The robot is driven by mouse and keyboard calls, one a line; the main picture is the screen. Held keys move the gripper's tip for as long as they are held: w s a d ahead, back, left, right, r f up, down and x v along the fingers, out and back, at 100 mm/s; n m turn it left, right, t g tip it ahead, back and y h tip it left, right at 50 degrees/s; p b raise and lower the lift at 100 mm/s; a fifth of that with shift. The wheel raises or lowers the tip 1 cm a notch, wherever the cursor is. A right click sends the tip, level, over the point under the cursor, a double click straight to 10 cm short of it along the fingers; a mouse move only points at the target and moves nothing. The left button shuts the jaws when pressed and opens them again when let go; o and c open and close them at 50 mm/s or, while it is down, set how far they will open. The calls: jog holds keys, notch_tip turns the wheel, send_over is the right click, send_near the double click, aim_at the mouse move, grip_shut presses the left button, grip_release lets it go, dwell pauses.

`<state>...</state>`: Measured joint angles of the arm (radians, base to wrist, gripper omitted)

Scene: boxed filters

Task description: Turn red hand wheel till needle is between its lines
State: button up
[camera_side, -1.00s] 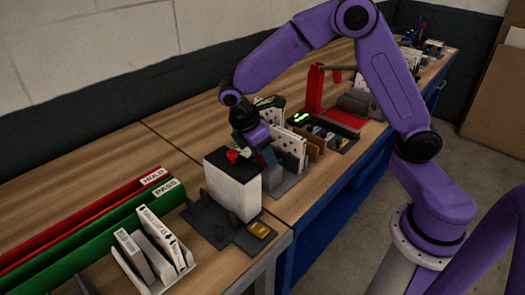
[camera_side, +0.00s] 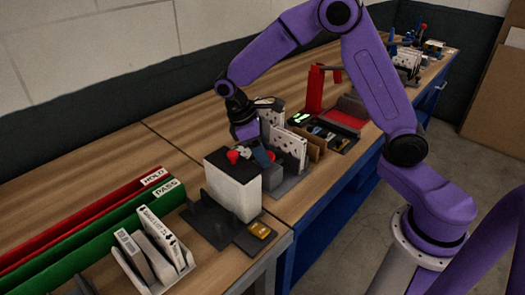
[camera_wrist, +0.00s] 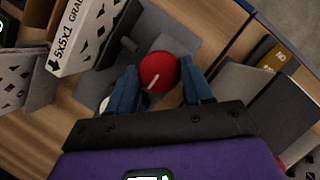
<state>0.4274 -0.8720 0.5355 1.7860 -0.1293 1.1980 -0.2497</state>
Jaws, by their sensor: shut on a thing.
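The red hand wheel (camera_wrist: 159,72) has a white mark on its face and sits between the two blue fingers of my gripper (camera_wrist: 160,85) in the wrist view. My gripper is shut on it.
White perforated filters (camera_side: 288,146) stand close behind my gripper. A green PASS bin (camera_side: 120,223) and a red HOLD bin (camera_side: 75,218) lie at the left. A rack of white boxes (camera_side: 152,250) stands in front. Bare wood lies behind the bins.

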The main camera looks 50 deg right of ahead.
jog(key=shift+m+y, duration=0.5)
jog(key=shift+m, duration=1)
jog(key=shift+r+g, duration=0.1)
jog(key=shift+g, duration=0.2)
jog(key=o, duration=1)
jog(key=shift+d, duration=0.1)
jog(key=v, duration=1.7)
jog(key=shift+w+r, duration=0.1)
jog(key=shift+r, duration=0.05)
